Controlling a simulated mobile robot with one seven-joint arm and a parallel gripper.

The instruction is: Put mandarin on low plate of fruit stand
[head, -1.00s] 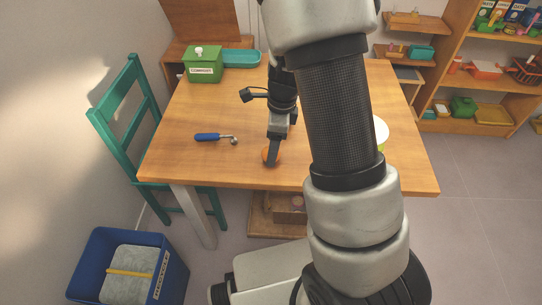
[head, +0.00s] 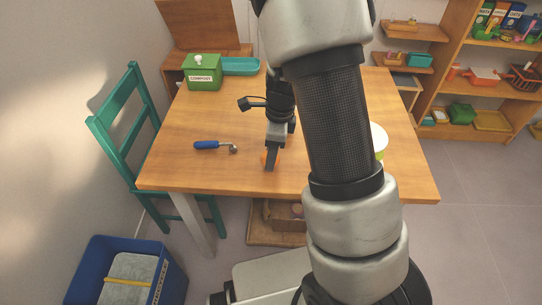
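The mandarin (head: 264,158) is a small orange shape near the front edge of the wooden table, mostly hidden behind my gripper. My gripper (head: 271,160) points down at it, with a dark finger in front of the fruit. From this side I cannot tell whether the fingers are apart or closed on it. A pale round thing with a yellow-green edge (head: 380,142), possibly part of the fruit stand, shows at the right of the table. My arm hides most of it, so its plates cannot be made out.
A blue-handled tool (head: 208,145) lies on the table (head: 190,172) left of my gripper. A green compost box (head: 203,72) and a teal tray (head: 240,66) stand at the back left. A green chair (head: 125,130) is at the left side.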

